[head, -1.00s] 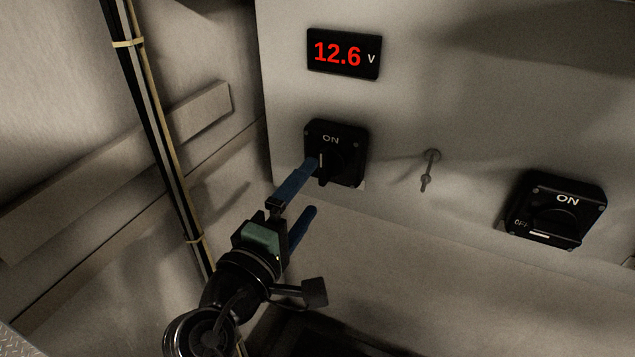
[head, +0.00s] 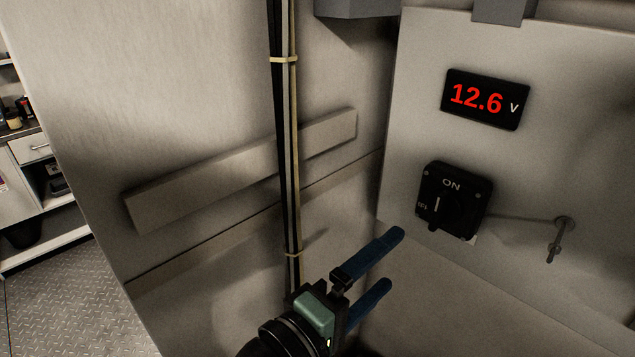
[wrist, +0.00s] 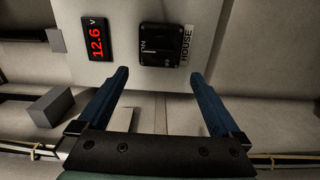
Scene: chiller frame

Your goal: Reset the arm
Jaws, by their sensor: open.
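My gripper (head: 384,262) is at the lower middle of the head view, its two blue fingers apart with nothing between them. It points at the light panel and stands clear to the left of the black rotary switch (head: 454,202). The switch's knob mark is upright, in line with ON. In the wrist view my gripper (wrist: 164,92) also shows open, with the switch (wrist: 157,44) ahead between and beyond the fingertips. A HOUSE label (wrist: 187,45) sits beside the switch there.
A voltage display (head: 486,99) reads 12.6 V above the switch. A small key-like lever (head: 560,238) hangs on the panel to its right. A cable bundle (head: 284,130) runs down the left wall across a raised rail (head: 225,172). Open floor (head: 70,312) shows at lower left.

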